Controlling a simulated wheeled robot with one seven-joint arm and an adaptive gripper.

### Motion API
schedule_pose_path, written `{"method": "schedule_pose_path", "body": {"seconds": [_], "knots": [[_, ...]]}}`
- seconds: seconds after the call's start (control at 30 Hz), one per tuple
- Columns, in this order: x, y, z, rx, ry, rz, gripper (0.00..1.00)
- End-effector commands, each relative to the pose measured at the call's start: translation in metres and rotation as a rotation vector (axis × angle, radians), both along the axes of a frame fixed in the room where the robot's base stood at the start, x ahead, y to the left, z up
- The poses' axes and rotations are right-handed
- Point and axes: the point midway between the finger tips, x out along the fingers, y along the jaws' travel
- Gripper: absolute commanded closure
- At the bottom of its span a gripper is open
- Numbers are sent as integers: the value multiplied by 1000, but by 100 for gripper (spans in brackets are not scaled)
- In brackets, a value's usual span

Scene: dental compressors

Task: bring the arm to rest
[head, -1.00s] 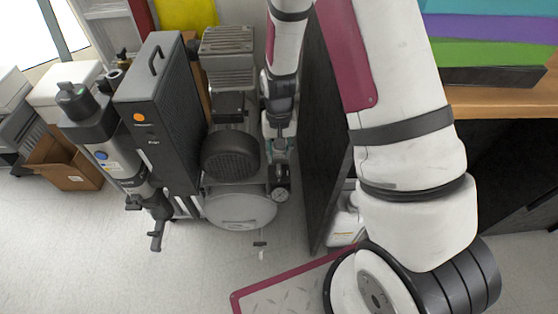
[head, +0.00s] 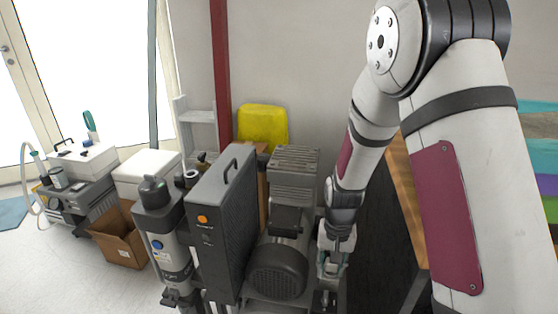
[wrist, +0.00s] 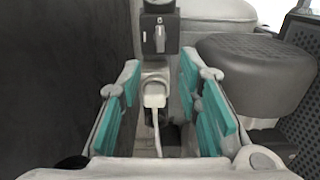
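My gripper (head: 332,264) hangs low, fingers down, in the narrow space between the dental compressor (head: 277,272) and a dark panel. In the wrist view my gripper (wrist: 160,105) is open, its teal finger pads wide apart. A white plug-like part (wrist: 154,95) with a pale cable shows between and beyond the fingers, under a black box with a switch (wrist: 159,36). I see no finger touching it. My arm rises from the gripper to a high elbow at the upper right of the head view.
A tall dark grey unit (head: 226,230) and a grey cylinder (head: 162,240) stand left of the compressor. The dark panel (wrist: 60,90) is close on the gripper's left in the wrist view. A cardboard box (head: 120,238) and open floor lie farther left.

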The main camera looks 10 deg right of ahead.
Motion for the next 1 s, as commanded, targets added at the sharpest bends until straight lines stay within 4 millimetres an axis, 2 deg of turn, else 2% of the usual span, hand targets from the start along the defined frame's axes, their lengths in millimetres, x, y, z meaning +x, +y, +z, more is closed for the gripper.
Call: {"method": "schedule_pose_path", "body": {"seconds": [0.17, 0.3, 0.47, 0.7, 1.0], "knots": [[-10, 3, 41, 15, -11, 23, 68], [-31, 6, 89, 30, -17, 57, 68], [-63, 9, 139, 43, -21, 99, 68], [-121, 10, 200, 50, -28, 165, 68], [-206, 8, 250, 40, -34, 241, 68]]}}
